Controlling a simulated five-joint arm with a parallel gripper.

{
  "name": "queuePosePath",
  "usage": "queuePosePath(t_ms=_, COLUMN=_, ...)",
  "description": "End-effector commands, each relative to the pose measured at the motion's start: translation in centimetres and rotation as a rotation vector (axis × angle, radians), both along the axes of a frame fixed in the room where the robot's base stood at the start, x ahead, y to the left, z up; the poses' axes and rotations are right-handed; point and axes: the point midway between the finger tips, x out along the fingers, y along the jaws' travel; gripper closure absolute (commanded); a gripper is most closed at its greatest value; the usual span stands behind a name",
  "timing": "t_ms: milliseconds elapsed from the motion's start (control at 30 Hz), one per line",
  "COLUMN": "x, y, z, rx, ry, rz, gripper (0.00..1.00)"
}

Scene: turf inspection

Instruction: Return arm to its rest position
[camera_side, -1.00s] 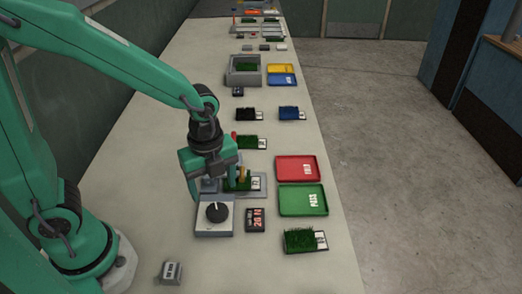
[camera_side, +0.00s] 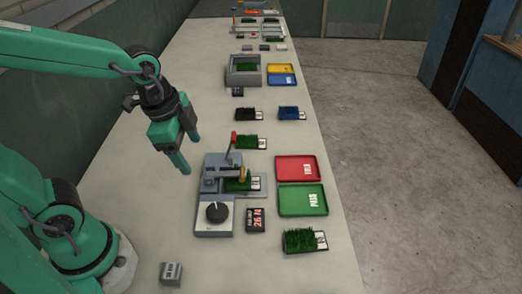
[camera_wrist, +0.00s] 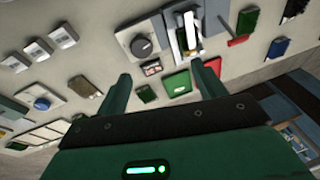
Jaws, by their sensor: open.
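My gripper (camera_side: 190,154) is green, empty and open, held above the bench to the left of the test fixture. Its two fingers point down and right in the side view. In the wrist view my gripper (camera_wrist: 168,76) shows both fingers spread apart with nothing between them. The arm reaches in from the left, raised above the bench top.
The grey test fixture (camera_side: 212,163) with a red-tipped lever holds a turf sample (camera_side: 236,185). Before it stand a dial box (camera_side: 217,215) and a display (camera_side: 256,220). Red (camera_side: 297,168) and green (camera_side: 302,200) trays lie right. Bench left of the fixture is clear.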

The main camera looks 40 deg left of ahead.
Motion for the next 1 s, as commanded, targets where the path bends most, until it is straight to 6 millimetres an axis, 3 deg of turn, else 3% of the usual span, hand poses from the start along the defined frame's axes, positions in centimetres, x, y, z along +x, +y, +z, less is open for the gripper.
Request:
queuePosePath(t_ms=300, x=-2.2, y=2.4, z=3.6, rx=-0.157, ry=-0.128, rz=0.504, gripper=0.3)
queuePosePath(t_ms=500, x=-3.4, y=3.4, z=5.0, rx=-0.249, ry=-0.184, rz=0.738, gripper=0.3)
queuePosePath(t_ms=700, x=-3.9, y=3.8, z=5.4, rx=-0.29, ry=-0.205, rz=0.833, gripper=0.3)
queuePosePath(t_ms=1000, x=-3.9, y=3.8, z=5.4, rx=-0.292, ry=-0.205, rz=0.839, gripper=0.3)
